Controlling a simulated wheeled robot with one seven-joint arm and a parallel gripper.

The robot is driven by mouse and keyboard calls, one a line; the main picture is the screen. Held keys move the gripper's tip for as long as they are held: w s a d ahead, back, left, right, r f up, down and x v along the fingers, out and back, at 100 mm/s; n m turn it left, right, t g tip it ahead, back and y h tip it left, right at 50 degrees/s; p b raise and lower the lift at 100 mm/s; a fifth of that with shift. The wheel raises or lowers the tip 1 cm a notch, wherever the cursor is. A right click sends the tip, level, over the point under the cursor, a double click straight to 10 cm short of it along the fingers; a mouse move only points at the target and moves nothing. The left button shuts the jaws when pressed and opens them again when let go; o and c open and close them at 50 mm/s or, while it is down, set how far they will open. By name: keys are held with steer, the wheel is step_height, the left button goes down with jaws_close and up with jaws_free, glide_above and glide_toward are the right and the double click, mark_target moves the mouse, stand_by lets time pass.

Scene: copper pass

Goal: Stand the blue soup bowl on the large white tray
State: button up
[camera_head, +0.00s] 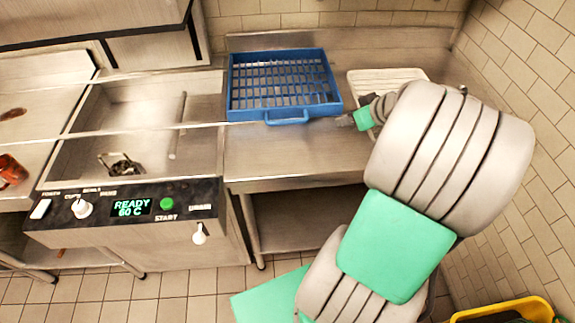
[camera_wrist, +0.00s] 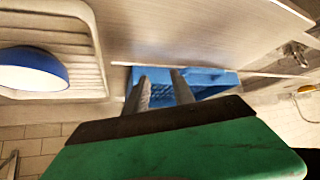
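The large white tray (camera_head: 385,76) lies at the back right of the steel counter, partly hidden by my arm. In the wrist view the ribbed tray (camera_wrist: 88,50) fills the left side. The blue soup bowl (camera_wrist: 40,56), blue outside and pale inside, is over the tray in that view and looks upright, resting on it. The bowl is hidden in the head view. My gripper (camera_head: 343,121) is at the front right corner of the blue rack, left of my arm. In the wrist view its fingers (camera_wrist: 160,88) are apart with nothing between them, beside the tray.
A blue rack (camera_head: 236,88) stands on the counter left of the tray. A sink basin (camera_head: 120,125) and a control panel (camera_head: 125,210) are farther left. A tiled wall (camera_head: 530,60) closes the right side. Bare counter (camera_head: 265,155) lies in front of the rack.

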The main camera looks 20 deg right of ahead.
steer(key=s+a+g, duration=0.1)
steer(key=a+g, duration=0.2)
steer(key=a, duration=1.1)
steer(key=s+a+r+m+g+h, duration=0.1)
steer(key=s+a+m+g, duration=0.1)
steer(key=s+a, duration=0.8)
steer(key=shift+a+r, duration=0.15)
steer(key=shift+a, duration=0.6)
